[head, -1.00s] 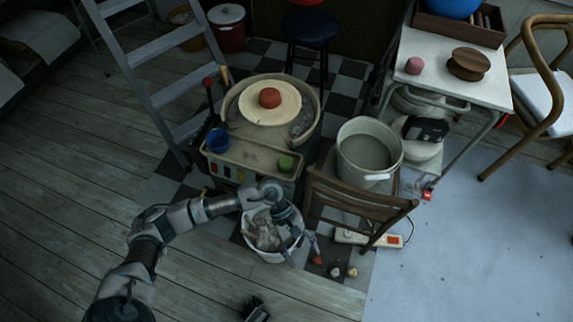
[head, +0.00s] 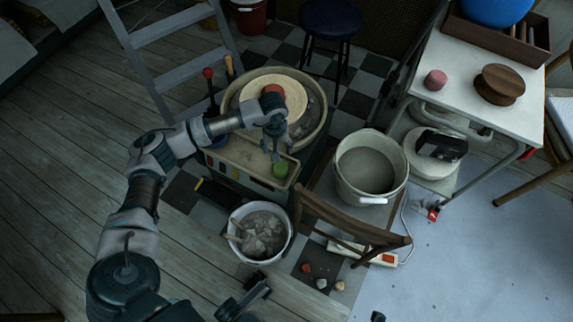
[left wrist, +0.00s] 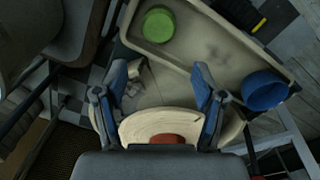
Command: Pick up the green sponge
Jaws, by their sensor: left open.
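The green sponge (head: 280,169) is a small round piece on the front right corner of the pottery wheel's tray (head: 240,155). It also shows in the left wrist view (left wrist: 158,25), in the tray's corner, beyond the fingertips. My left gripper (head: 274,153) points down just above and behind the sponge in the head view. In the left wrist view its two blue fingers (left wrist: 160,78) are spread apart with nothing between them. It appears apart from the sponge. My right gripper cannot be made out.
The wheel head (head: 265,95) carries a red lump (head: 273,92) behind my gripper. A blue cup (left wrist: 264,90) stands at the tray's other end. A white bucket of clay (head: 285,222) is below in front. A wooden chair (head: 350,222) and a large pail (head: 398,185) stand right.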

